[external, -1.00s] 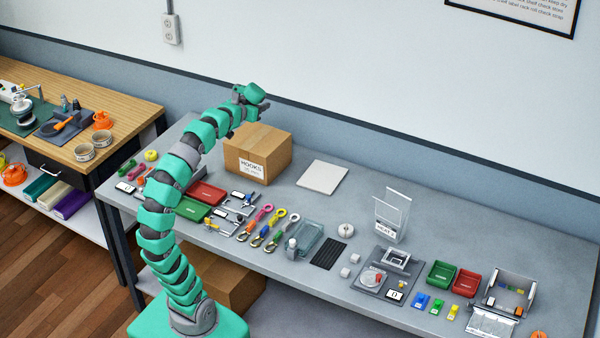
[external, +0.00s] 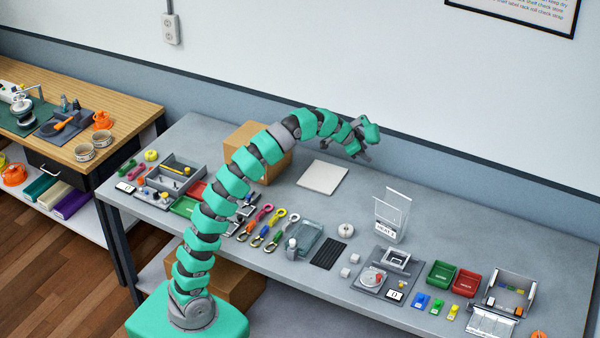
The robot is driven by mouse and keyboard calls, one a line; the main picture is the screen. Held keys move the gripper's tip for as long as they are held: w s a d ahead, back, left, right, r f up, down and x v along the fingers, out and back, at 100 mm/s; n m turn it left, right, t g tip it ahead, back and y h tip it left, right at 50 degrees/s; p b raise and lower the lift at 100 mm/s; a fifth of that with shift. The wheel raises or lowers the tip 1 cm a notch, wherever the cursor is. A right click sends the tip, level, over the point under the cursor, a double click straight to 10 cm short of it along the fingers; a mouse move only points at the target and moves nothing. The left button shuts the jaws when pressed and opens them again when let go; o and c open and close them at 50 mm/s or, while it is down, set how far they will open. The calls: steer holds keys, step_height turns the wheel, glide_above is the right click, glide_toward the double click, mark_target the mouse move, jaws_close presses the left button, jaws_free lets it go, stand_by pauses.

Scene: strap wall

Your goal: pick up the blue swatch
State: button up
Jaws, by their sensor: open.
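A small blue piece (external: 421,301), which looks like the blue swatch, lies flat on the grey bench at the front right. It is leftmost in a short row with a green piece (external: 437,306) and a yellow piece (external: 453,312). My gripper (external: 362,156) is open and empty. The blue piece is in plain view.
A green tray (external: 440,274) and a red tray (external: 466,283) stand just behind the swatches. A scale-like device (external: 375,279) is to their left, an open clear-lidded case (external: 510,289) to their right. A clear upright stand (external: 391,213) rises behind. The back right bench is clear.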

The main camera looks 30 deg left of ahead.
steer(key=s+d+f+m+g, duration=0.25)
steer(key=d+f, duration=0.35)
steer(key=d, duration=0.5)
steer(key=m+g+y+p, duration=0.2)
steer(key=m+g+p, duration=0.1)
steer(key=m+g, duration=0.3)
glide_toward(421, 295)
steer(key=f, duration=0.1)
steer(key=s+f+m+t, duration=0.1)
steer(key=f, duration=0.1)
steer(key=shift+s+d+f+b, duration=0.1)
steer(key=shift+d+f+b, duration=0.05)
steer(key=shift+b, duration=0.25)
steer(key=shift+d+b+x, duration=0.15)
steer(key=shift+x, duration=1.4)
steer(key=shift+d+b+x, duration=0.1)
steer(key=shift+b+x, duration=0.05)
steer(key=shift+x, duration=1.35)
jaws_close()
